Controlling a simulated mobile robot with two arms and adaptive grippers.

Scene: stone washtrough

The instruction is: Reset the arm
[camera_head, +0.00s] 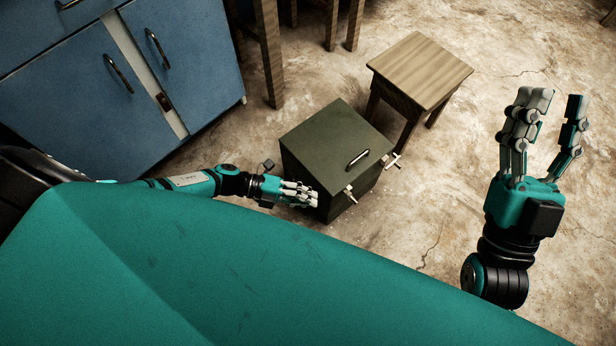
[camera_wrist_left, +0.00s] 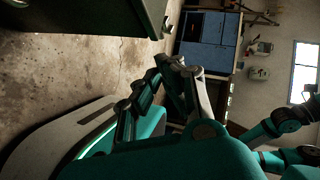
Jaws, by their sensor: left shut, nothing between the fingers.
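My left gripper (camera_head: 312,196) is low beside the front left side of a dark green box (camera_head: 325,145) on the floor. Its fingers are together with nothing between them. I cannot tell whether they touch the box. In the left wrist view the left gripper's fingers (camera_wrist_left: 178,68) also show, with the box's edge (camera_wrist_left: 110,15) at the top, apart from them. My right gripper (camera_head: 555,105) is raised at the right, its fingers spread apart and empty.
A wooden stool (camera_head: 420,70) stands just behind the box. A blue cabinet (camera_head: 90,95) is at the upper left, with wooden legs (camera_head: 268,50) beside it. Two small tap-like fittings stick out of the box's front. The floor (camera_head: 440,190) between box and right arm is clear.

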